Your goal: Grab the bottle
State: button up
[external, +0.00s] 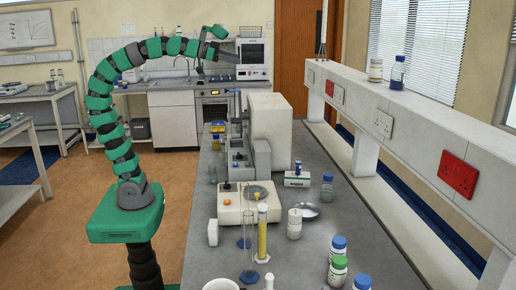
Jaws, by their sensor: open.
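Several bottles are in view, and I cannot tell which one the task means. A clear bottle with a blue cap (327,189) stands on the bench right of centre. A white bottle (294,225) stands nearer. A blue-capped bottle (337,248), a green-capped bottle (337,274) and another blue-capped one (362,284) stand at the near right. A dark blue bottle (397,77) and a white jar (375,70) stand on the raised ledge. My gripper (200,70) is small and dark at the end of my arched green arm, open, high up and apart from all these bottles.
The grey bench (205,250) carries a white hotplate-like device (240,205), glass cylinders (262,235), a metal dish (307,211) and a large pale instrument (272,125). The raised white ledge (420,130) runs along its right side. The brown floor left of the bench is mostly clear.

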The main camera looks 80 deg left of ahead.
jog(key=shift+s+d+r+h, duration=0.2)
jog(key=shift+s+d+h, duration=0.1)
jog(key=shift+s+d, duration=0.65)
jog(key=shift+w, duration=0.1)
jog(key=c, duration=0.9)
